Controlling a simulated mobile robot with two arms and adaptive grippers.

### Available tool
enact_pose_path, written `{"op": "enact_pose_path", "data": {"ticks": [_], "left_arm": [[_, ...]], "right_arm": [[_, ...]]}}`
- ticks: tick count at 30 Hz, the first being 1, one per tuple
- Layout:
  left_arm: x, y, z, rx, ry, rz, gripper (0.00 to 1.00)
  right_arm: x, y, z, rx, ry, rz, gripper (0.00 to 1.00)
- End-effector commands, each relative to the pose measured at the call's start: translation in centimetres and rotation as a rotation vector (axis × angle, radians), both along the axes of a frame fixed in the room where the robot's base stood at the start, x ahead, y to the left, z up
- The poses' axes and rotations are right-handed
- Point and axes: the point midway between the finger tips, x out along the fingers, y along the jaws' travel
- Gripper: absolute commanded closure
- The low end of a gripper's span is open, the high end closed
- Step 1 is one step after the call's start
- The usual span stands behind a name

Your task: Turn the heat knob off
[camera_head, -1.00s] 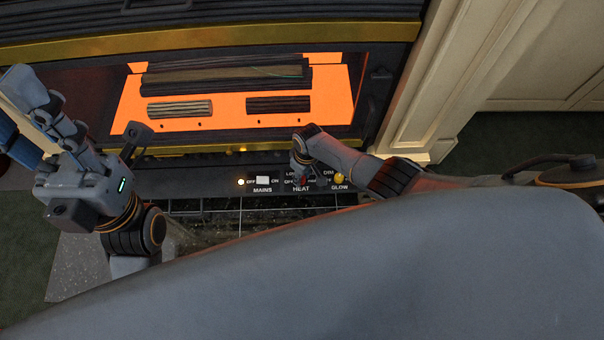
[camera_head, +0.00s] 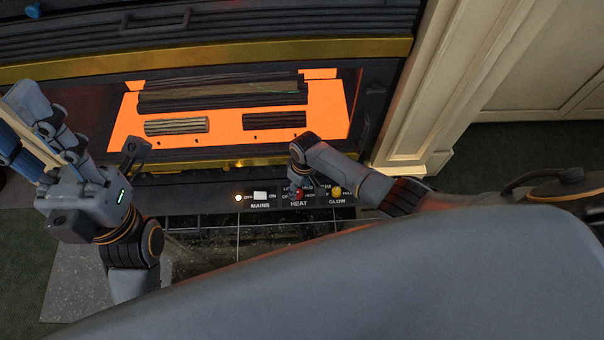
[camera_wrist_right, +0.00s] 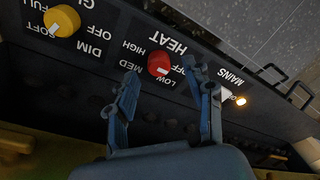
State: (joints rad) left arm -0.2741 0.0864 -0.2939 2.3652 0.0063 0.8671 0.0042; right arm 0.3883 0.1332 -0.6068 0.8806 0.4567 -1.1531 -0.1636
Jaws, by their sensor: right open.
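The heat knob (camera_head: 297,192) is a small red dial on the dark control strip under the fire. In the right wrist view, the red knob (camera_wrist_right: 158,62) has its white mark toward the LOW and OFF labels; which one exactly is unclear. My right gripper (camera_head: 296,183) is at the knob in the head view. In the right wrist view my open gripper (camera_wrist_right: 163,73) has one finger on each side of the knob, apart from it, with nothing held. My left gripper (camera_head: 35,125) is raised at the left, away from the strip; its jaw state is unclear.
The white mains switch (camera_head: 260,196) is left of the heat knob, with a lit lamp (camera_head: 238,198). The yellow glow knob (camera_head: 335,191) is close on the right. The fire bed (camera_head: 225,130) glows orange above. A cream mantel column (camera_head: 440,90) stands right.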

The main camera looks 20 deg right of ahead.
Motion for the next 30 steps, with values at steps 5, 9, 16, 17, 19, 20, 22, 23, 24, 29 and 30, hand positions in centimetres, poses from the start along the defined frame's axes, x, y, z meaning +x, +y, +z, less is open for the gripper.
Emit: {"op": "enact_pose_path", "data": {"ticks": [5, 9, 16, 17, 19, 20, 22, 23, 24, 29, 30], "left_arm": [[0.0, 0.0, 0.0, 0.000, 0.001, -0.001, 0.60], [0.0, 0.0, 0.0, 0.001, 0.001, -0.001, 0.60], [0.0, 0.0, 0.0, 0.001, 0.001, -0.001, 0.60], [0.0, 0.0, 0.0, 0.001, 0.001, -0.001, 0.60], [0.0, 0.0, 0.0, 0.001, 0.001, -0.001, 0.60], [0.0, 0.0, 0.0, 0.001, 0.001, -0.001, 0.60], [0.0, 0.0, 0.0, 0.001, 0.001, -0.001, 0.60], [0.0, 0.0, 0.0, 0.001, 0.001, -0.001, 0.60], [0.0, 0.0, 0.0, 0.001, 0.001, -0.001, 0.60], [-1.1, 0.1, 0.5, 0.001, -0.014, 0.001, 0.60], [-1.7, 0.2, 0.7, 0.000, -0.020, -0.001, 0.60]], "right_arm": [[0.0, -0.2, 3.0, 0.000, -0.005, 0.001, 0.48], [0.0, -0.4, 5.4, -0.001, -0.003, 0.001, 0.48], [-0.2, -0.7, 8.3, -0.002, -0.001, -0.001, 0.48], [-0.2, -0.7, 8.5, -0.002, 0.000, -0.001, 0.48], [-0.2, -0.8, 8.9, -0.003, 0.002, -0.002, 0.48], [-0.2, -0.8, 9.0, -0.003, 0.001, -0.002, 0.48], [-0.2, -0.8, 9.1, -0.003, 0.001, -0.002, 0.48], [-0.2, -0.8, 9.1, -0.003, 0.002, -0.002, 0.48], [-0.2, -0.8, 9.1, -0.003, 0.002, -0.002, 0.48], [-0.2, -0.7, 9.1, -0.002, 0.002, -0.002, 0.48], [-0.2, -0.7, 9.1, -0.002, 0.002, -0.002, 0.48]]}}
